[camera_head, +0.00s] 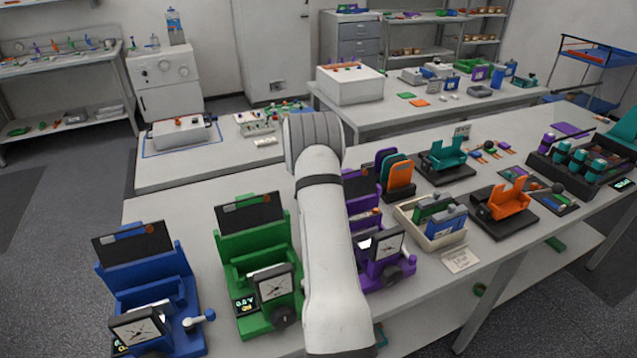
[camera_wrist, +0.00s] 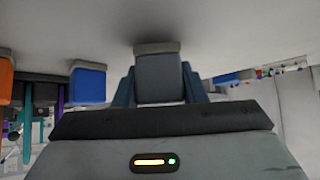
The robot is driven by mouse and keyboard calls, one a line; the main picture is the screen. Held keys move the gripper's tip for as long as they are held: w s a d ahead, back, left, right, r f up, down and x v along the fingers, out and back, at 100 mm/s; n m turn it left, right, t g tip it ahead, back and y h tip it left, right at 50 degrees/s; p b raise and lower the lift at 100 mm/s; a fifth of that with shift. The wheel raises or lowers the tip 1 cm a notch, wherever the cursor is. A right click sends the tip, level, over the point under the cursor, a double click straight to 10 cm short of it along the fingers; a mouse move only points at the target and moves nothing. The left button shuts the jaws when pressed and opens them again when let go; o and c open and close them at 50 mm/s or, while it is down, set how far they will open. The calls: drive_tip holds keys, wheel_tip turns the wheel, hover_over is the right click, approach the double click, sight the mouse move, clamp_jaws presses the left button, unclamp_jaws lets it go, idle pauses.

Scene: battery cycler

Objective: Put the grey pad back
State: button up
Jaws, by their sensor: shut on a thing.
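The grey pad (camera_wrist: 160,80) is a dark grey block with a lighter grey strip along its upper edge in the wrist view. My gripper (camera_wrist: 158,88) is shut on it, with one blue-grey finger at each side. The strip lies against or close to a pale surface in the picture; I cannot tell whether they touch. In the head view my white arm hides the gripper and the pad. A blue block (camera_wrist: 88,84) and an orange block (camera_wrist: 6,82) of similar shape show to the left of the pad in the wrist view, apart from it.
Blue (camera_head: 150,290), green (camera_head: 255,265) and purple (camera_head: 380,245) devices stand along the front bench. Right of my arm are a group of upright coloured plates (camera_head: 400,178), a beige tray (camera_head: 404,217), a teal holder (camera_head: 445,153) and an orange holder (camera_head: 505,203). Another bench stands behind.

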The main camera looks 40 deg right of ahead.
drive_tip(key=shift+f, duration=0.3)
drive_tip(key=shift+f, duration=0.15)
drive_tip(key=o, duration=1.1)
